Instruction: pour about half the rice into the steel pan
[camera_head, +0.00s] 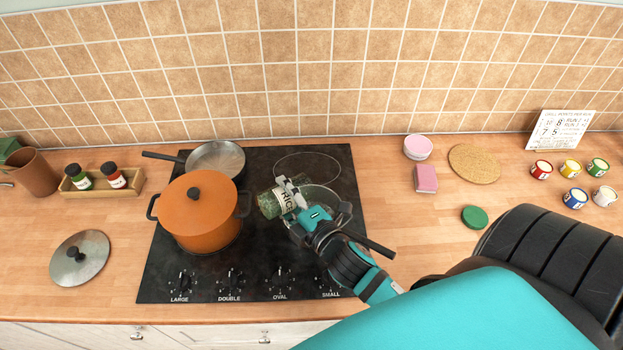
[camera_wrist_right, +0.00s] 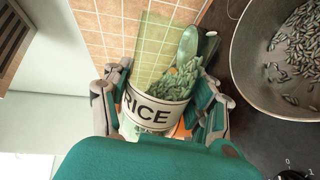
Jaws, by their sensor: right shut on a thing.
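My right gripper (camera_head: 290,200) is shut on a glass jar labelled RICE (camera_head: 270,206). In the head view the jar is tilted well over, close to the steel pan. The right wrist view shows the jar (camera_wrist_right: 148,112) between both fingers (camera_wrist_right: 158,108), with pale green grains inside. The steel pan (camera_head: 327,191) stands on the right of the hob, partly hidden by my gripper. In the wrist view many grains lie in the pan (camera_wrist_right: 241,62), to the right of the jar. I see no grains falling. My left gripper is not in view.
An orange lidded pot (camera_head: 195,222) stands close left of the jar. A frying pan (camera_head: 228,158) is behind it on the black hob (camera_head: 259,264). A pan lid (camera_head: 80,257) and a bottle tray (camera_head: 127,190) lie left. Right are a sponge (camera_head: 426,179), cork mat (camera_head: 475,164) and several small tins.

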